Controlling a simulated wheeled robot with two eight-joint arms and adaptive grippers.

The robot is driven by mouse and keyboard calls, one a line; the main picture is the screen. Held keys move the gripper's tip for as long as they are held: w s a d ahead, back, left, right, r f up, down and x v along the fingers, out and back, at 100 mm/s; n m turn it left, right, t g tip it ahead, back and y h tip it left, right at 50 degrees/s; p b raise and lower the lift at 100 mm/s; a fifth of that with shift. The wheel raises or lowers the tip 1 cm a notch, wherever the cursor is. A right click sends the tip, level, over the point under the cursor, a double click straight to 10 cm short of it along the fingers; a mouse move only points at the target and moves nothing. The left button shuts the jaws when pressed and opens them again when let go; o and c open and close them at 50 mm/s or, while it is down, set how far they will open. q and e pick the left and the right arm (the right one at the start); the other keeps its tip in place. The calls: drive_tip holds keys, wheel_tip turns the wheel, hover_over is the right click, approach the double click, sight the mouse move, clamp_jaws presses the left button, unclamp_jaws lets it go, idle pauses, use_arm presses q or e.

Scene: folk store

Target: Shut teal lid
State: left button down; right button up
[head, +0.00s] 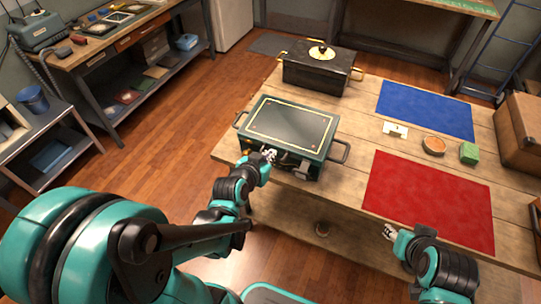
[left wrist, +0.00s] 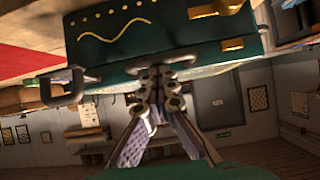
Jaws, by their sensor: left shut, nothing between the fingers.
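The teal chest (head: 322,157) stands on the near left part of the wooden table. Its teal lid (head: 290,124) has a dark top panel with gold trim and lies roughly level over the body; I cannot tell whether a small gap is left at the front. My left gripper (head: 268,155) is shut and empty, at the chest's front edge near its left corner. In the left wrist view its fingertips (left wrist: 162,78) are close against the teal chest (left wrist: 130,70); contact is unclear. My right gripper (head: 389,231) is near the table's front edge, away from the chest.
A black chest (head: 318,77) with a round gold plate on top stands behind. A red mat (head: 429,198), a blue mat (head: 426,108), a white card (head: 395,130), a round orange-rimmed dish (head: 433,145) and a green block (head: 469,153) lie to the right. A brown box (head: 520,135) stands far right.

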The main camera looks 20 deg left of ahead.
use_arm(q)
wheel_tip(320, 180, down, 2)
drive_tip(key=shift+s+f+b, duration=0.1)
drive_tip(key=shift+f+b, duration=0.1)
drive_tip(key=shift+b, duration=0.3)
use_arm(e)
drive_tip(key=shift+f, duration=0.9)
use_arm(q)
drive_tip(key=shift+r, duration=0.1)
use_arm(e)
drive_tip(key=shift+r, duration=0.1)
